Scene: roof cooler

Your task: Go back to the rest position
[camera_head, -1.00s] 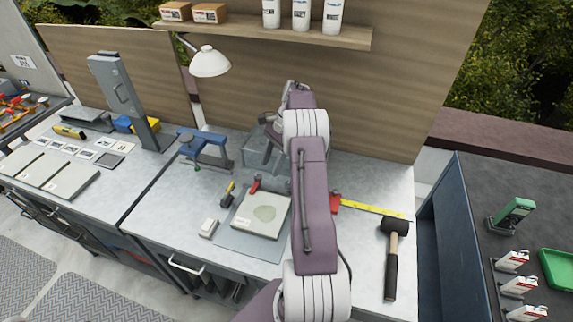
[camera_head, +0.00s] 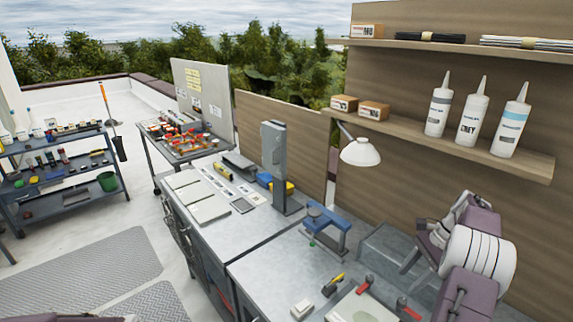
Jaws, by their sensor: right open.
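My right arm comes in at the lower right of the head view, and my right gripper (camera_head: 422,248) is in front of the wooden back panel, above the back of the workbench (camera_head: 275,268). The gripper is open, with nothing seen between its fingers. A grey block-like stand (camera_head: 383,243) is on the bench just behind and left of it. My left gripper is not in view.
A white lamp (camera_head: 361,152) and a shelf (camera_head: 400,122) with several white tubes are above the bench. A blue clamp (camera_head: 327,226) and grey upright post (camera_head: 274,165) stand left of the gripper. A shelf rack (camera_head: 62,190) stands far left; open floor lies between.

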